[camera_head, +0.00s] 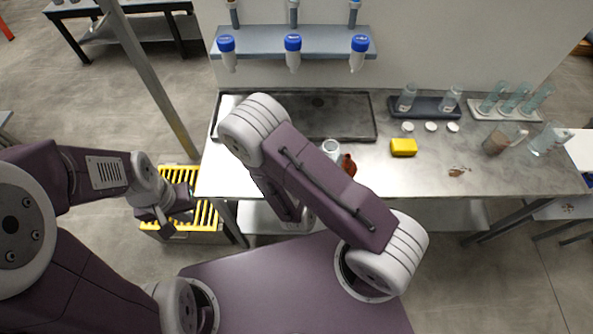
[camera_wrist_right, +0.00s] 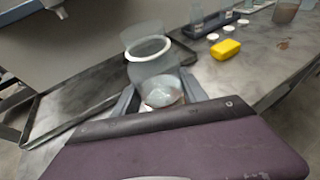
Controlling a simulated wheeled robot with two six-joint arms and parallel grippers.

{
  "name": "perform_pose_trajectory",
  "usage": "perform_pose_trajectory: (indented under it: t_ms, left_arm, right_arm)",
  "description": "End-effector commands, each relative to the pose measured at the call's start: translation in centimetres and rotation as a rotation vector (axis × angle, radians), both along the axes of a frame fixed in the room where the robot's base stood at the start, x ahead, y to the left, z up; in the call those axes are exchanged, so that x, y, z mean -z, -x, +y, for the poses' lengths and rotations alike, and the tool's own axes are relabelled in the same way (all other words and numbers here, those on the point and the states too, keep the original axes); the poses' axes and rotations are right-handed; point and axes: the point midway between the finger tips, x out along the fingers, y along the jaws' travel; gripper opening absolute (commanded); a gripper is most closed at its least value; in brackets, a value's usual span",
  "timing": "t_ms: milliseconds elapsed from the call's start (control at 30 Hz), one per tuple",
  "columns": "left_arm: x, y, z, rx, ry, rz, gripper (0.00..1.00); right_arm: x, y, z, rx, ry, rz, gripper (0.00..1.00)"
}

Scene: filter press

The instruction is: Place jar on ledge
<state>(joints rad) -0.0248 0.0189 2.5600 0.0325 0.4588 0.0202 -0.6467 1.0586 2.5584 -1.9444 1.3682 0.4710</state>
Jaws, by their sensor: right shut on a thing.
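A clear glass jar with a white rim (camera_wrist_right: 148,50) is between the fingers of my right gripper (camera_wrist_right: 160,95) in the right wrist view. The gripper is shut on it, and something reddish-brown shows near its near end. In the head view a clear, white-rimmed vessel (camera_head: 330,147) shows past my right arm, which hides the right gripper; it looks like the same jar. A grey ledge (camera_head: 290,42) runs along the wall above the bench. My left gripper (camera_head: 170,213) is low at the left, over a yellow slatted crate; its finger opening is unclear.
Blue-capped bottles (camera_head: 293,52) hang at the ledge. A dark shallow tray (camera_head: 350,128) lies on the bench. A red-brown item (camera_head: 348,165) shows beside my arm. A yellow block (camera_head: 403,147), white caps (camera_head: 431,127) and glassware racks (camera_head: 425,106) stand right. The yellow crate (camera_head: 205,215) is left.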

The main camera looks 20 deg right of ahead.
Motion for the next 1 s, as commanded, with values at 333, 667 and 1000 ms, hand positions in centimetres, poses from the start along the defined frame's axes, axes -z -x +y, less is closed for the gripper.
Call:
perform_pose_trajectory:
  t_ms: [333, 667, 1000]
  left_arm:
    - [4.4, 0.0, 0.0, 0.000, 0.000, 0.000, 0.00]
    - [3.1, 0.0, 0.0, 0.000, 0.000, 0.000, 0.00]
    - [2.9, 0.0, 0.0, 0.000, 0.000, 0.000, 0.00]
  right_arm:
    - [2.2, -1.4, 1.6, -0.010, -0.004, -0.009, 0.00]
    - [4.8, -6.1, 6.1, -0.008, -0.002, -0.003, 0.00]
    - [7.0, -8.5, 8.4, -0.009, 0.001, 0.001, 0.00]
